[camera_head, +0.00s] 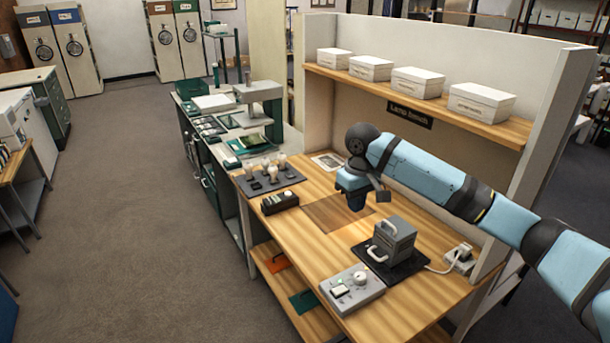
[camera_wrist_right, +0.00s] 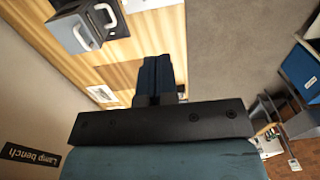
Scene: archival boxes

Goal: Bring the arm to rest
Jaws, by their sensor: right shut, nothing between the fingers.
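My right arm comes in from the right in the head view, its links blue and dark grey. My right gripper (camera_head: 356,201) points down above the wooden lamp bench (camera_head: 325,258), over a darker brown patch of the top. It is left of and behind the grey box with a white handle (camera_head: 394,241). In the right wrist view my right gripper (camera_wrist_right: 157,62) shows its dark fingers together with nothing between them. The grey box also shows in that view (camera_wrist_right: 75,32), apart from the fingers. My left gripper is in neither view.
A control box (camera_head: 352,289) with a knob stands at the bench's front. A grey tray of bulbs (camera_head: 268,178) and a dark slotted rack (camera_head: 280,202) lie at the left. White archival boxes (camera_head: 417,82) line the shelf above. Open floor lies left of the bench.

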